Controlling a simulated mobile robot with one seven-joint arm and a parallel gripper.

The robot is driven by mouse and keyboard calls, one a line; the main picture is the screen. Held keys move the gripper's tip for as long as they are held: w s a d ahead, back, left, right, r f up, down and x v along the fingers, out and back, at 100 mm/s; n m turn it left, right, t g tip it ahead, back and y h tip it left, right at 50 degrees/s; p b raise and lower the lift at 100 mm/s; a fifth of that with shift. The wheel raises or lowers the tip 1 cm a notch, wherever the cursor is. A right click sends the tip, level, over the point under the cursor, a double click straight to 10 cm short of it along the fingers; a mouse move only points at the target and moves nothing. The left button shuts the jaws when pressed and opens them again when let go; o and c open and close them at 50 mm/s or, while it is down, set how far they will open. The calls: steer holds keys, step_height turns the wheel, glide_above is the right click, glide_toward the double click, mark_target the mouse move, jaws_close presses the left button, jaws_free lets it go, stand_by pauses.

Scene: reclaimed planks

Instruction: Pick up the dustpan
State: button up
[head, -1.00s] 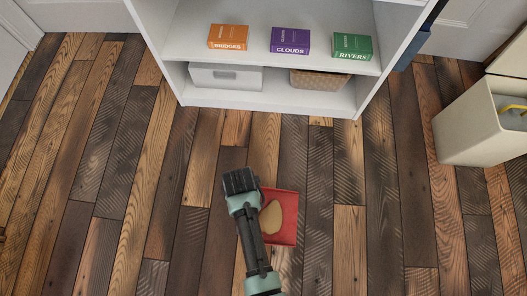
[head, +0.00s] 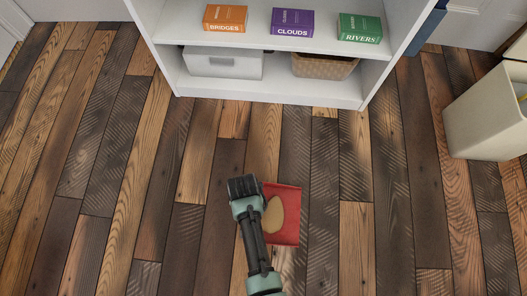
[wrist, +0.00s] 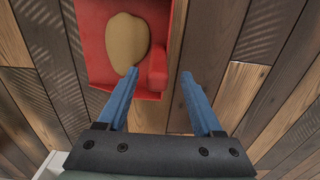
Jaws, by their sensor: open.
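The red dustpan (head: 289,233) lies on the plank floor, with a tan, rounded patch or object (head: 273,214) in its pan. In the wrist view the dustpan (wrist: 96,55) is at the upper left, and its short red raised part, perhaps the handle (wrist: 158,68), shows between and just beyond my fingertips. My gripper (wrist: 160,75) is open, its two blue fingers apart and holding nothing. In the head view my arm covers the dustpan's left side, and my fingers are hidden. I cannot tell how far the fingers are above the dustpan.
A white shelf (head: 270,91) stands ahead, with orange (head: 225,19), purple (head: 292,23) and green (head: 359,28) books, a grey box (head: 222,63) and a wicker basket (head: 324,66). A cream bin (head: 485,120) stands at right. The floor around the dustpan is clear.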

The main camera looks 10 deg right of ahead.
step_height(320, 180, down, 3)
steer(key=shift+s+d+f+b, duration=0.1)
steer(key=shift+d+f+b, duration=0.05)
steer(key=shift+b, duration=0.9)
jaws_close()
stand_by(0.5)
